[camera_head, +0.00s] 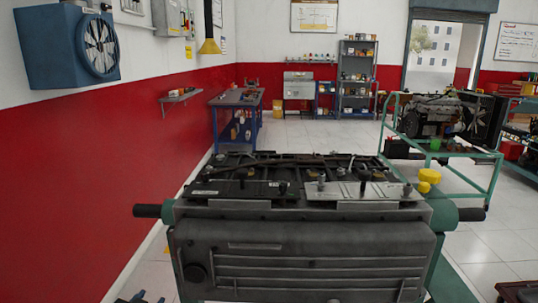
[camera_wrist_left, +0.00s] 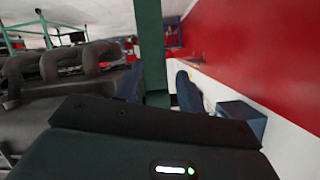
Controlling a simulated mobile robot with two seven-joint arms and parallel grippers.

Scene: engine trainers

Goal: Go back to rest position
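The left gripper (camera_head: 142,299) shows only as a small dark piece at the bottom left edge of the head view, beside the lower left of the big grey engine (camera_head: 305,250). I cannot make out whether its fingers are apart. In the left wrist view a dark housing with a green light fills the bottom, and two dark blue shapes stand beyond it; I cannot tell if these are fingers. The engine's dark pipes (camera_wrist_left: 60,62) show at the left there. I see nothing held. My right gripper does not show in either view.
The engine on its green stand (camera_head: 450,285) blocks the middle front. A red and white wall (camera_head: 80,170) runs along the left. A blue workbench (camera_head: 237,102) stands farther back. A green cart (camera_head: 480,152) with another engine is at the right. Pale floor lies between them.

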